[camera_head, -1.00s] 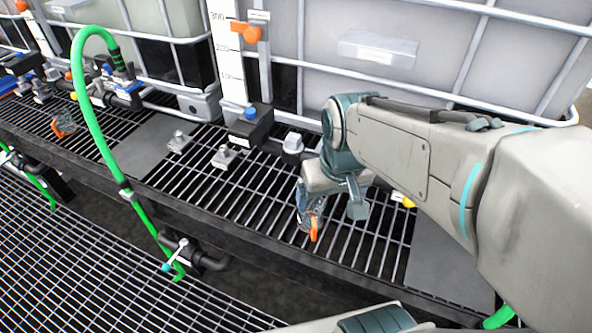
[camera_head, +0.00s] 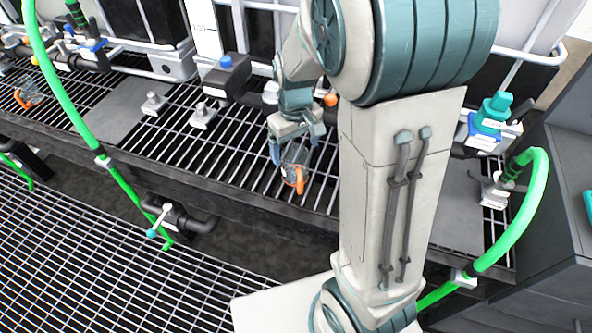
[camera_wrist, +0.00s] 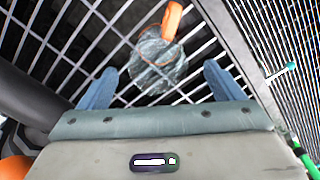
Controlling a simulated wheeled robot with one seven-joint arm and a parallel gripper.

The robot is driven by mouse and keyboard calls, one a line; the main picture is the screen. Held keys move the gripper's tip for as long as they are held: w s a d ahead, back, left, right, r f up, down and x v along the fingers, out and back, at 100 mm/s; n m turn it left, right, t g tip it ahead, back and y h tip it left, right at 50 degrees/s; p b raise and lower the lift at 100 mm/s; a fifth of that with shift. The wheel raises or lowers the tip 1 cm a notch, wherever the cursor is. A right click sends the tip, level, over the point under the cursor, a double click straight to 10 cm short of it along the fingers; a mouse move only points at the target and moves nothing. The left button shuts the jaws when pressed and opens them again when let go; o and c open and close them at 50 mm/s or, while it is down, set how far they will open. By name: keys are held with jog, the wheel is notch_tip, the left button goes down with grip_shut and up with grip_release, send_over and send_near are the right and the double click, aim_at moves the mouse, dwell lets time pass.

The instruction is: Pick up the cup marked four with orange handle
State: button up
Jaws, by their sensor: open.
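A clear cup with an orange handle (camera_head: 295,170) stands on the metal grating below the tanks in the head view. In the wrist view the same cup (camera_wrist: 158,60) lies ahead of and between my fingers, with its handle pointing up and to the right. No number can be read on it. My gripper (camera_head: 297,144) is open and empty, close to the cup; the wrist view shows its two blue fingers (camera_wrist: 157,88) apart, one on each side. A second clear cup with an orange handle (camera_head: 29,94) sits far left on the grating, its marking unreadable.
Valves and pipe fittings, one with a blue cap (camera_head: 226,66), line the grating's back. Green hoses (camera_head: 65,90) hang at left and right. A dark cabinet (camera_head: 560,240) stands at right. Bare grating (camera_head: 225,140) lies left of the near cup.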

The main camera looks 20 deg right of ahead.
aim_at(297, 171)
jog(key=f, duration=0.7)
jog(key=shift+s+d+f, duration=0.1)
jog(key=shift+d, duration=0.1)
jog(key=c, duration=1.1)
